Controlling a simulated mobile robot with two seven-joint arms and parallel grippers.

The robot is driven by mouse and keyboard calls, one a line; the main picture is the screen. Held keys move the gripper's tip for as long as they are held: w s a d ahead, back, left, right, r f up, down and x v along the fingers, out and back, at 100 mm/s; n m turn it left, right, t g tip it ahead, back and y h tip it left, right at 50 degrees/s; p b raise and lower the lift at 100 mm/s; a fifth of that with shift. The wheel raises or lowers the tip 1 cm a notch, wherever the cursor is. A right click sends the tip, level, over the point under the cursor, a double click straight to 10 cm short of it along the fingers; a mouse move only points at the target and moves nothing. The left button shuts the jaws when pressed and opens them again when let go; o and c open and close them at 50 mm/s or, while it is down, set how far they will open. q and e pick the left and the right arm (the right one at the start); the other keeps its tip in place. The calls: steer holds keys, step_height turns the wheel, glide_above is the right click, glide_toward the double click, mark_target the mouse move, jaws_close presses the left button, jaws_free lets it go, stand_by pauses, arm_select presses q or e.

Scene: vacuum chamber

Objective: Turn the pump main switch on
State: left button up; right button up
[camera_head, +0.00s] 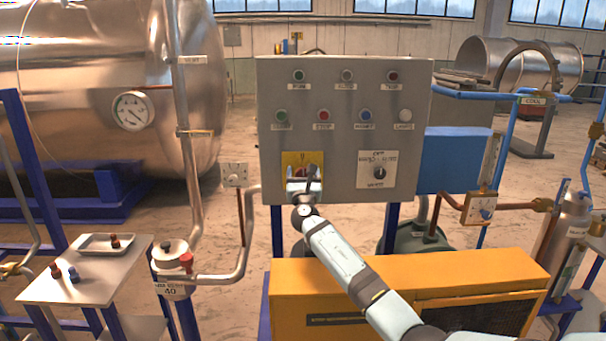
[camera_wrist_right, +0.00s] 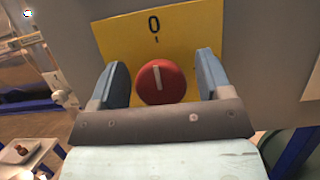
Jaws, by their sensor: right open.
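The pump main switch is a red round knob (camera_wrist_right: 161,82) with a pale pointer line, on a yellow plate (camera_wrist_right: 180,35) marked 0 above it. In the right wrist view the pointer line stands nearly upright, toward the 0. In the head view the yellow plate (camera_head: 290,160) is at the lower left of the grey control panel (camera_head: 342,118), and my gripper hides most of the knob. My right gripper (camera_head: 304,178) is at the plate. In the wrist view its blue fingers (camera_wrist_right: 161,80) are open, one on each side of the knob, with visible gaps. My left gripper is not in view.
A selector switch (camera_head: 379,173) sits right of the yellow plate. Several buttons and lamps are above. A yellow-orange housing (camera_head: 430,285) stands below the panel, under my right arm. A pipe (camera_head: 240,255) runs at left, and a small table (camera_head: 85,270) stands farther left.

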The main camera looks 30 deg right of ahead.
steer(key=c, duration=0.9)
